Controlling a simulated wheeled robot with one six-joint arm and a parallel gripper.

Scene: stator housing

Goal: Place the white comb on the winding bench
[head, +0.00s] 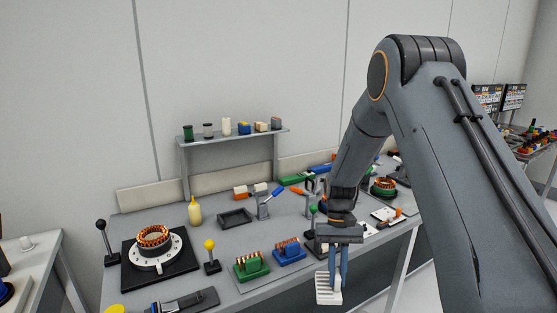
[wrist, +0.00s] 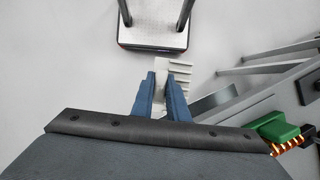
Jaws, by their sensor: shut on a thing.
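The white comb (head: 324,291) has several teeth pointing left in the head view. It is in my gripper (head: 338,278), which points down in front of the bench's front edge. In the wrist view the comb (wrist: 181,76) sits between the two blue fingers of my gripper (wrist: 162,90), partly hidden by them. The winding bench (head: 222,292) is a grey table to the left and behind the gripper. The comb appears to be past the bench edge, over the floor.
A green comb block (head: 251,268) and a blue one (head: 289,251) stand near the bench's front edge. A yellow-knobbed lever (head: 210,252) and a stator on a round dial (head: 154,242) stand left. A shelf (head: 235,135) stands at the back.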

